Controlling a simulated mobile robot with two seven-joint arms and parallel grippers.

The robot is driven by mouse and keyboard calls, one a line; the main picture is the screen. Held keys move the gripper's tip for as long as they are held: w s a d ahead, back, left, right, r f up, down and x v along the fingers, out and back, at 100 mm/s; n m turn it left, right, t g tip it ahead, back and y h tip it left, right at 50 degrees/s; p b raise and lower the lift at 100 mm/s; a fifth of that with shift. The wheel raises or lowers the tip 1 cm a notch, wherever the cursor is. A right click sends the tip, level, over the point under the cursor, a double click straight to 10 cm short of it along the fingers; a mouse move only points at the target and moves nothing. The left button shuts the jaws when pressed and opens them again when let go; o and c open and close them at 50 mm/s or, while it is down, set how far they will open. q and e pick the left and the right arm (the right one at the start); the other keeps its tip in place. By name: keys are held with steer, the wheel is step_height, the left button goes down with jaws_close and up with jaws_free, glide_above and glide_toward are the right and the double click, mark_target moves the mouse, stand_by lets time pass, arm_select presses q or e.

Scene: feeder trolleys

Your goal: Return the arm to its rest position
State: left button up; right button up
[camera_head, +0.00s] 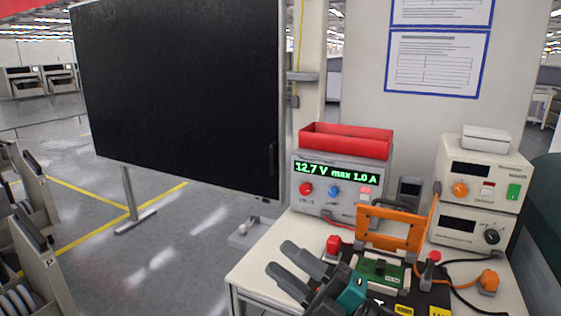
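My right gripper (279,258) shows at the bottom centre, over the front left part of the white table (262,262). Its two dark grey fingers point up and left, with a gap between them. Nothing shows between them, so it is open and empty. A teal part of my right arm shows just behind the fingers. To its right is a test fixture with an orange frame (391,232) standing upright and a green circuit board (381,268) below it. My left gripper is not in view.
A power supply (338,186) reading "12.7 V max 1.0 A" stands at the table's back, with a red bin (346,143) on top. A red button (333,244) is near my gripper. Stacked instruments (482,172) and cables are right. A large black screen stands left; floor there is open.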

steer(key=s+d+f+m+t+h, duration=0.1)
steer(key=d+f+m+t+h, duration=0.3)
steer(key=f+m+h, duration=0.45)
steer(key=s+d+f+m+t+h, duration=0.1)
steer(key=d+f+m+t+h, duration=0.1)
steer(key=d+f+m+h, duration=0.65)
steer(key=s+d+f+m+g, duration=0.2)
steer(key=s+f+m+g, duration=0.1)
steer(key=s+f, duration=0.3)
steer(key=s+d+f+m+g+h, duration=0.1)
steer(key=s+f+m+g, duration=0.1)
steer(key=s+f+m, duration=0.3)
step_height(320, 180, down, 4)
steer(key=shift+s+d+r+g+h, duration=0.2)
steer(key=shift+s+d+g+h, duration=0.15)
steer(key=shift+s, duration=0.4)
steer(key=shift+a, duration=0.1)
